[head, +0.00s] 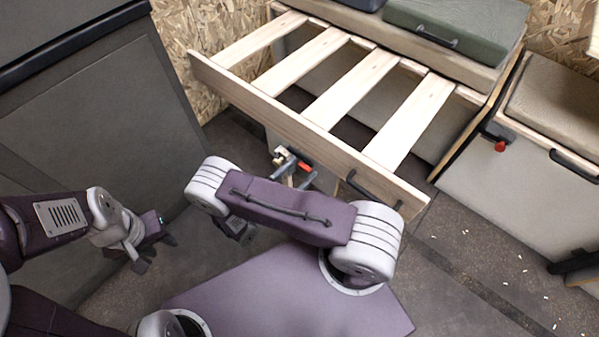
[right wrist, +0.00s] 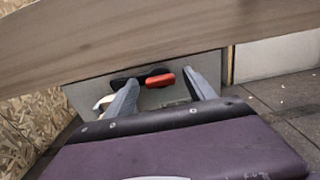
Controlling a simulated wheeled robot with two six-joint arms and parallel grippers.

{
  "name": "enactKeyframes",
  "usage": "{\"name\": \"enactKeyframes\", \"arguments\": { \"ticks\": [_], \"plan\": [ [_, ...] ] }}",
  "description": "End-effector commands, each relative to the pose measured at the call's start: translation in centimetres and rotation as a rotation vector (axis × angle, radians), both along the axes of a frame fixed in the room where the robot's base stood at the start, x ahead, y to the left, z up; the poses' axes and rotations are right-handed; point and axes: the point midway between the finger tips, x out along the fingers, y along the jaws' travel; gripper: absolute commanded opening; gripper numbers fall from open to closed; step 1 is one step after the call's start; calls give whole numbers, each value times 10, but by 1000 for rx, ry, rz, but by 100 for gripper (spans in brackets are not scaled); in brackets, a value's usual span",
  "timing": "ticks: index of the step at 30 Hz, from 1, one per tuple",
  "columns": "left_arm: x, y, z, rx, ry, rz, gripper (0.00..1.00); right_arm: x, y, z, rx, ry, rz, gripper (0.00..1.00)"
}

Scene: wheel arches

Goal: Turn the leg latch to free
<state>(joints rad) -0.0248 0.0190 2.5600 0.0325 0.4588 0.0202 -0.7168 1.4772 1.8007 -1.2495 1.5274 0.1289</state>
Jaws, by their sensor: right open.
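The leg latch is a red handle (head: 305,166) on a dark mount under the front rail of the slatted wooden frame. In the right wrist view the red handle (right wrist: 161,79) lies level on a grey panel, between my right gripper's fingers. My right gripper (right wrist: 160,80) is open, its two grey fingers apart on either side of the handle, with no clear contact visible. The wooden rail crosses above it. My left gripper (head: 155,253) hangs at the left in the head view, with its fingers apart and empty, far from the latch.
The slatted frame's front rail (head: 250,98) overhangs the latch, with a black handle (head: 365,190) at its right end. A bench (head: 500,190) with a red knob (head: 500,146) stands right. A dark cabinet (head: 100,130) stands left.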

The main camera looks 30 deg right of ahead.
Motion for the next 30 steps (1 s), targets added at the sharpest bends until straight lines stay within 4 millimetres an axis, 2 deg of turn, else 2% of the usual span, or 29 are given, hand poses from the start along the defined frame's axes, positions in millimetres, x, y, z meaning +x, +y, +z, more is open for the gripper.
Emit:
{"name": "enactKeyframes", "arguments": {
  "ticks": [2,5,9,20,30],
  "plan": [
    [0,0,0,0,0,0,36,0,0,0,0,0,0,64],
    [0,0,0,0,0,0,36,0,0,0,0,0,0,39],
    [0,0,0,0,0,0,36,0,0,0,0,0,0,0],
    [0,0,3,0,0,0,36,0,1,1,9,-22,0,0],
    [0,0,17,0,0,0,36,0,1,3,91,-219,0,0]
  ]
}}
